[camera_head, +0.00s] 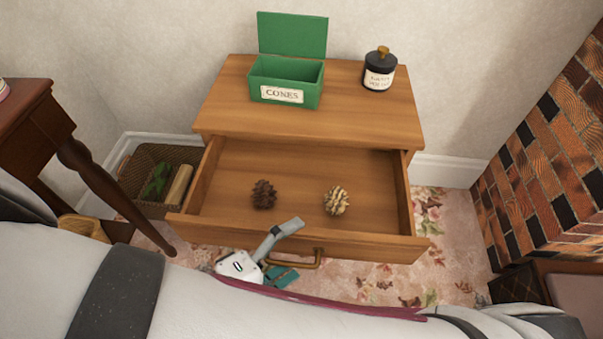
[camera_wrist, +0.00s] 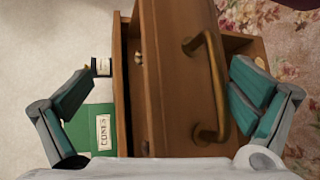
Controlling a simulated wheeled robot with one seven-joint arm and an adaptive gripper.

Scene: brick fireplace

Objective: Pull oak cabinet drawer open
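The oak cabinet (camera_head: 222,110) stands against the wall, with its drawer (camera_head: 295,180) pulled well out. A dark pine cone (camera_head: 264,194) and a paler cone (camera_head: 336,200) lie inside it. The drawer's brass handle (camera_head: 318,259) is on its front; it also shows in the wrist view (camera_wrist: 220,80). My gripper (camera_head: 291,249) is at the drawer front, just left of the handle's right end. Its fingers are spread wide in the wrist view (camera_wrist: 164,77), with the handle between them and not clamped. Part of the handle is hard to see behind the gripper in the head view.
A green box labelled CONES (camera_head: 262,91), lid up, and a dark jar (camera_head: 379,72) stand on the cabinet top. A dark wooden table (camera_head: 28,125) and a wicker basket (camera_head: 145,165) are at left. The brick fireplace (camera_head: 545,150) is at right. Floral carpet (camera_head: 440,270) lies below.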

